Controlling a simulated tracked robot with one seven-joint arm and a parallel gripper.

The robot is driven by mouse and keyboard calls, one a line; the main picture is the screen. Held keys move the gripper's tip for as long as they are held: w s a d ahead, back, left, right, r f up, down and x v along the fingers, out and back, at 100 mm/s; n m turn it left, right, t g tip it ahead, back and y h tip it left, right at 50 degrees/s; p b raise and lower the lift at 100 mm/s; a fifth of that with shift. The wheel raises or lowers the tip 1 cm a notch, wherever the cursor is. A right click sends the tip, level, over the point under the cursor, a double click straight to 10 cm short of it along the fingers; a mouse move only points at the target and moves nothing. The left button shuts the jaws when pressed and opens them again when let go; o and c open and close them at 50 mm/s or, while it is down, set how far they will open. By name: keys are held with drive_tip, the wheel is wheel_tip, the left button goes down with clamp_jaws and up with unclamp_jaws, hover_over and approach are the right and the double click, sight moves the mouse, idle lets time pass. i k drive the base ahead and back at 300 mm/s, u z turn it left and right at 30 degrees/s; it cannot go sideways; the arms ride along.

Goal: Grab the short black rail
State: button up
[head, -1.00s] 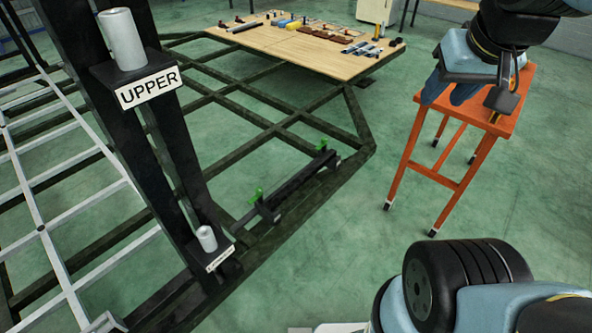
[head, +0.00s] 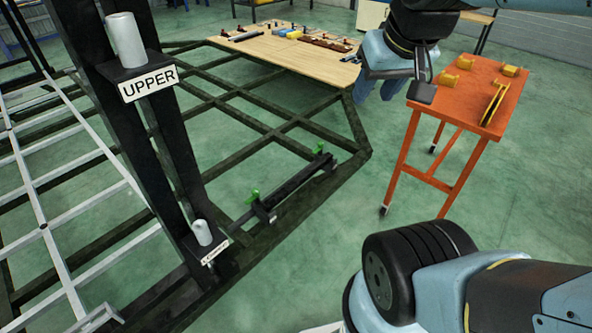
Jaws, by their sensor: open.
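A short black rail (head: 295,184) lies along the right-hand edge beam of the dark chassis frame. A green-topped clamp stands near each of its ends: the near clamp (head: 254,197) and the far clamp (head: 320,149). My gripper (head: 375,92) hangs high at the upper right, its blue fingers pointing down, beside the left edge of the orange table and well apart from the rail. It is open and I see nothing held in it. My arm hides part of the wooden table's right end.
The orange table (head: 480,95) holds several yellow parts. A wooden table (head: 290,52) with tools stands at the back; a dark bar (head: 243,37) lies there. The black post with the UPPER sign (head: 150,83) rises at left. Green floor (head: 335,235) is clear right of the chassis.

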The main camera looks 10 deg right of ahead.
sight(271, 202)
drive_tip(key=u, duration=0.05)
drive_tip(key=i, duration=1)
drive_tip(key=z, duration=0.05)
